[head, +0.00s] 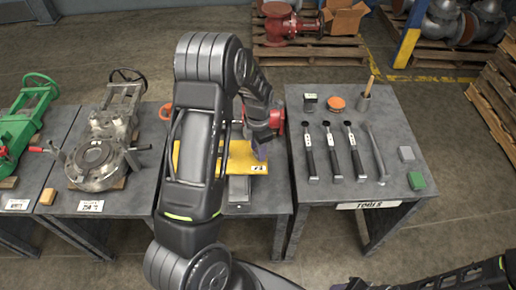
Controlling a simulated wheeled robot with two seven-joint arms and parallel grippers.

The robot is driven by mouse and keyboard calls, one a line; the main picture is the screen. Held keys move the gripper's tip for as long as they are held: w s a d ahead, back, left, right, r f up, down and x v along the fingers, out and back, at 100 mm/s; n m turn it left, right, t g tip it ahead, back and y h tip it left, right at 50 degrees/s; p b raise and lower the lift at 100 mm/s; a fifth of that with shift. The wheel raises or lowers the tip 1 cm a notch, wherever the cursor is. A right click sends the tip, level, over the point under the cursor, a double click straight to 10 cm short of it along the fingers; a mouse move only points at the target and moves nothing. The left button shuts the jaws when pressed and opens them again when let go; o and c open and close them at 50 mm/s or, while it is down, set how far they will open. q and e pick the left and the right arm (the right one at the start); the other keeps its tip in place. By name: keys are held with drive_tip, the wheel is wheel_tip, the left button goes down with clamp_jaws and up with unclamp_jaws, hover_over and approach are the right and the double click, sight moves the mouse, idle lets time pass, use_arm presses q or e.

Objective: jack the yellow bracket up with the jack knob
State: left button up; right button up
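A yellow bracket (243,158) lies on the middle table, partly hidden behind my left arm. A grey block (239,188) sits in front of it and beneath its edge. My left gripper (261,150) reaches down over the bracket's right end. Its fingers are small and mostly hidden, so I cannot tell whether they are open or touching anything. A red part (277,121) shows beside the gripper; I cannot tell whether it is the jack knob. My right arm shows at the bottom right, with its gripper (352,286) cut off by the lower edge.
The tools table (297,205) at right holds several long-handled tools (333,155), a grey cup (363,104), an orange disc (336,103) and small blocks. A grey valve (98,155) and a green machine (20,125) stand at left. Pallets stand behind; the floor between is clear.

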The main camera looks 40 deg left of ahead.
use_arm(q)
clamp_jaws()
drive_tip(key=shift+m, duration=0.4)
